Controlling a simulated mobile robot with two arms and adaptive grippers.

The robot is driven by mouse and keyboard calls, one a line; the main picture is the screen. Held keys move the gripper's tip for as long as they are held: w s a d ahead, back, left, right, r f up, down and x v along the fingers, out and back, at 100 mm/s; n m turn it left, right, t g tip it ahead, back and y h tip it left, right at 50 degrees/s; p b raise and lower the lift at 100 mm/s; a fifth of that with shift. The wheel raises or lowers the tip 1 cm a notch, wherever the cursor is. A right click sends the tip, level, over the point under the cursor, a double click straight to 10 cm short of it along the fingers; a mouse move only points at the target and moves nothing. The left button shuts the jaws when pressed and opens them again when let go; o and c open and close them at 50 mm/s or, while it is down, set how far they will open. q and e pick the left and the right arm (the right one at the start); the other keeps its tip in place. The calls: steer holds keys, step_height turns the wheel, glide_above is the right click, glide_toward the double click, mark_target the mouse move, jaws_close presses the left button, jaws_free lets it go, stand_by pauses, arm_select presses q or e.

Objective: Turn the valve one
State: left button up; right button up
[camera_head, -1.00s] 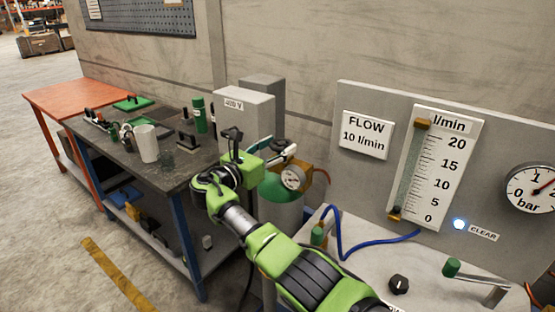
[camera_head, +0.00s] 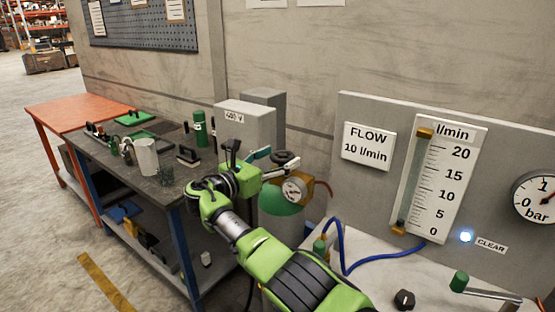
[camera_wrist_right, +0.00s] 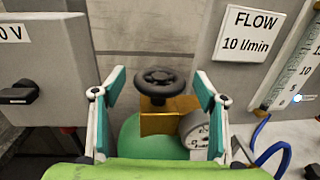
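The valve is a black handwheel (camera_head: 283,157) on a brass block (camera_wrist_right: 165,117) atop a green-topped cylinder (camera_head: 279,204). A round gauge (camera_head: 294,191) sits on its side and also shows in the right wrist view (camera_wrist_right: 198,136). My right gripper (camera_head: 267,163) is open near the valve. In the right wrist view the handwheel (camera_wrist_right: 159,82) appears between the two spread teal-and-white fingers (camera_wrist_right: 160,88), with gaps on both sides. I cannot tell how far ahead of the fingertips it lies. My left gripper is not in view.
A grey 400 V box (camera_head: 245,130) with a black handle stands left of the valve. A flow panel with a scale (camera_head: 445,180) and blue hose (camera_head: 350,262) is at the right. A dark workbench (camera_head: 170,185) with several items stands at left.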

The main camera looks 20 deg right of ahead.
mark_target(274, 161)
steer(key=shift+s+a, duration=0.1)
steer(key=shift+a, duration=0.15)
steer(key=v, duration=0.7)
